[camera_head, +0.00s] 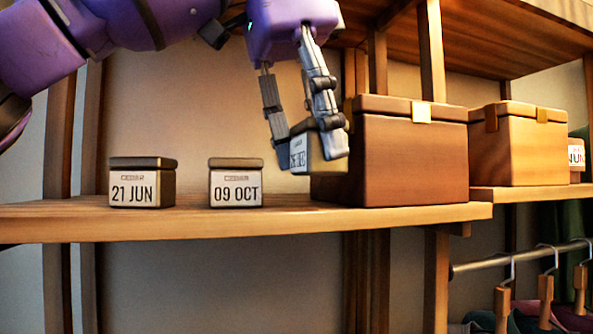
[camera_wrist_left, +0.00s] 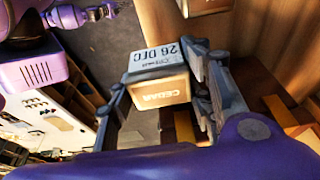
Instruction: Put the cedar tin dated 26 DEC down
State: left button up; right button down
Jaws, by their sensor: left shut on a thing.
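The cedar tin dated 26 DEC (camera_head: 328,155) is in my left gripper (camera_head: 311,143), which is shut on it. It hangs a little above the shelf, tilted, in front of the left side of a large brown box. In the left wrist view the tin (camera_wrist_left: 158,78) sits between the two fingers of the left gripper (camera_wrist_left: 162,88), with its CEDAR lid and 26 DEC label showing. At the upper left of that view, what looks like my right gripper (camera_wrist_left: 98,12) shows small; its jaw state is unclear.
On the wooden shelf (camera_head: 250,225) stand tins dated 21 JUN (camera_head: 142,183) and 09 OCT (camera_head: 236,184), with a gap between them. The shelf is bare right of 09 OCT up to the large brown box (camera_head: 412,155). A lighter box (camera_head: 518,145) stands farther right.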

pick_arm(q)
jog(key=w, duration=0.1)
jog(key=w+a, duration=0.1)
jog(key=w, duration=0.3)
jog(key=shift+w+a, duration=0.2)
jog(key=shift+a, duration=0.15)
jog(key=shift+f, duration=1.7)
jog(key=o, duration=1.3)
jog(key=shift+f, duration=0.15)
jog(key=shift+r, duration=0.45)
jog(key=v, duration=0.4)
jog(key=shift+s+a+r, duration=0.15)
jog(key=shift+a+r, duration=0.1)
jog(key=shift+a, duration=0.2)
jog(key=s+a, duration=0.1)
jog(key=a, duration=0.2)
jog(key=s+a, duration=0.1)
jog(key=a, duration=0.3)
jog(key=s+a, duration=0.1)
jog(key=a, duration=0.2)
jog(key=shift+s+a+f, duration=0.1)
jog(key=shift+s+a, duration=0.25)
jog(key=shift+a, duration=0.05)
